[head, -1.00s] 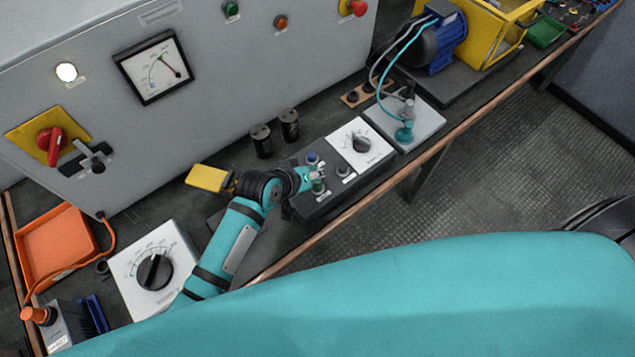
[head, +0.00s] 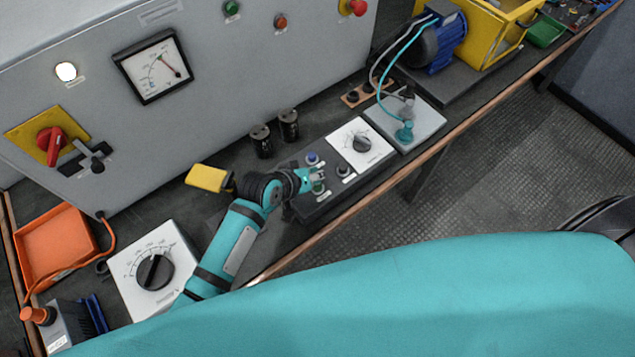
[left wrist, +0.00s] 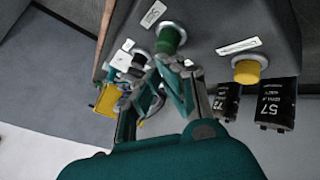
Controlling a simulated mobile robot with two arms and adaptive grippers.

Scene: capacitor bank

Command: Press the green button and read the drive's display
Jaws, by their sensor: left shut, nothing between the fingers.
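The green button (head: 319,188) sits on the dark sloped control box (head: 313,209) at the bench's front edge. It also shows in the left wrist view (left wrist: 170,39), just beyond the fingertips. My left gripper (head: 318,175) is shut and empty, with its tips close to the green button in the head view. I cannot tell whether they touch it. In the left wrist view the fingers (left wrist: 166,66) point up towards the button. I cannot make out a lit drive display in either view. My right gripper is not in view.
A blue button (head: 312,159) and a dark button (head: 343,170) are on the same box, beside a white dial plate (head: 350,136). Two black capacitors (head: 261,142) (head: 289,124) stand behind it. The grey cabinet (head: 220,75) closes off the back.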

